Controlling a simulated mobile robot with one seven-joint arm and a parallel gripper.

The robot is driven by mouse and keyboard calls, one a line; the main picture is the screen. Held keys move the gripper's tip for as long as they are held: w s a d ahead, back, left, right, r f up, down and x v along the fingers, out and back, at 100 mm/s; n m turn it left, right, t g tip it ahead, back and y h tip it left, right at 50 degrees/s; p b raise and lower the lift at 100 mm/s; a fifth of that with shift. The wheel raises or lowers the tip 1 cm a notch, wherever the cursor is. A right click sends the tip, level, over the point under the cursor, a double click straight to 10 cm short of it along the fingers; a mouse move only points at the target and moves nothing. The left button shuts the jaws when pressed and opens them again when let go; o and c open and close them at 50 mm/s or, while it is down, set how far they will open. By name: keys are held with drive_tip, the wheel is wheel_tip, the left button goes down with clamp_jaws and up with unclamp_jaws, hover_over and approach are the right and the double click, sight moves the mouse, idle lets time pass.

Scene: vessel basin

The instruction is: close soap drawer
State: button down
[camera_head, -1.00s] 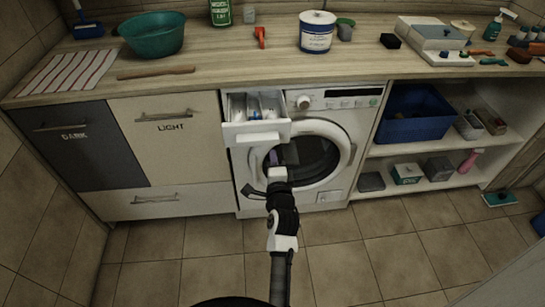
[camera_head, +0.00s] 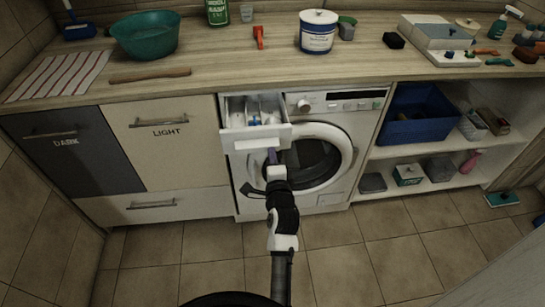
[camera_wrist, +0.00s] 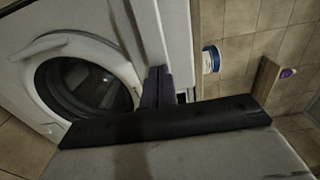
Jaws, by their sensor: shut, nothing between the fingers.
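The soap drawer (camera_head: 288,134) is pulled out at the top left of the washing machine (camera_head: 345,183). Its compartments are exposed from above, with something blue inside. My gripper (camera_head: 272,156) is in front of the machine, with its fingertips just below the drawer's front in the head view. In the wrist view my gripper (camera_wrist: 158,84) shows as dark fingers held together, empty, beside a white panel that looks like part of the drawer. I cannot tell whether they touch it. The round machine door (camera_head: 318,160) is closed, to the right of my fingers.
A wooden counter (camera_head: 220,78) runs above the machine, holding a teal basin (camera_head: 145,38) and a white-and-blue tub (camera_head: 317,35). Cabinet fronts (camera_head: 165,150) lie left. Open shelves with a blue crate (camera_head: 415,128) lie right. The tiled floor (camera_head: 370,250) in front is clear.

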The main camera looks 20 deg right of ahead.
drive_tip(key=b, duration=0.4)
approach(266, 117)
drive_tip(key=w+r, duration=0.3)
drive_tip(key=shift+w+d+r, duration=0.35)
drive_tip(key=shift+w, duration=0.05)
drive_tip(key=shift+w+d, duration=0.1)
drive_tip(key=shift+w, duration=0.2)
drive_tip(key=shift+w+r, duration=0.15)
drive_tip(key=shift+r, duration=0.25)
